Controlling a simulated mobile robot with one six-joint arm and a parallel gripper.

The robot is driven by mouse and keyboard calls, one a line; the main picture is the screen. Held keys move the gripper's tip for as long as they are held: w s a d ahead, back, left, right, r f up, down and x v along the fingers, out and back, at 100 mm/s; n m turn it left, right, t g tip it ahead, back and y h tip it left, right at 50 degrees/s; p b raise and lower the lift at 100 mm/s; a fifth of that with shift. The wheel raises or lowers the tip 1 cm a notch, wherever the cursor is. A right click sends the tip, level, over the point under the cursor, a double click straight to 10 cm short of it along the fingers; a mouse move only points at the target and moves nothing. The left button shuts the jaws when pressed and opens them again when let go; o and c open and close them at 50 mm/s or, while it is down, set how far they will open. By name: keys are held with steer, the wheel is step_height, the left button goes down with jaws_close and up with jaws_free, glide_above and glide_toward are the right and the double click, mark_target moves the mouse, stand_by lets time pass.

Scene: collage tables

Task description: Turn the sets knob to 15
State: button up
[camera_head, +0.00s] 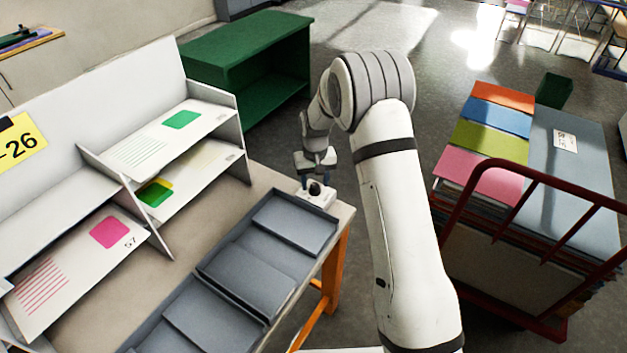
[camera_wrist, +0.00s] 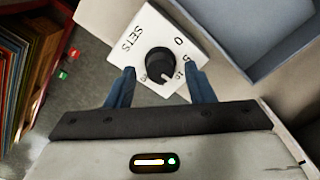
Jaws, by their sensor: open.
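The sets knob is a round black knob (camera_wrist: 160,65) on a white box (camera_wrist: 152,30) marked SETS. A 0 and a 5 are readable beside it; the marks nearer my gripper are small and partly covered. A pale pointer line on the knob points toward the lower right in the wrist view, near what looks like 10. My gripper (camera_wrist: 160,69) is open, with its blue fingers on either side of the knob in that view; contact cannot be told. In the head view, my gripper (camera_head: 315,172) is just above the knob (camera_head: 315,188) and the box (camera_head: 318,199) at the table corner.
Grey trays (camera_head: 245,283) lie along the table (camera_head: 262,184) beside the box. A white sorting rack (camera_head: 212,158) with sheets stands behind them. A green cabinet (camera_head: 245,55) is at the back. A red-railed cart (camera_head: 522,172) with coloured boards stands right of my arm.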

steer(key=shift+f, duration=0.15)
steer(key=shift+c, duration=0.3)
steer(key=shift+a, duration=0.1)
steer(key=c, duration=0.9)
steer(key=shift+m, duration=0.3)
steer(key=m+b, duration=0.2)
steer(key=m, duration=0.1)
steer(key=shift+f, duration=0.1)
steer(key=m+b, duration=0.2)
steer(key=m, duration=0.3)
steer(key=shift+r, duration=0.2)
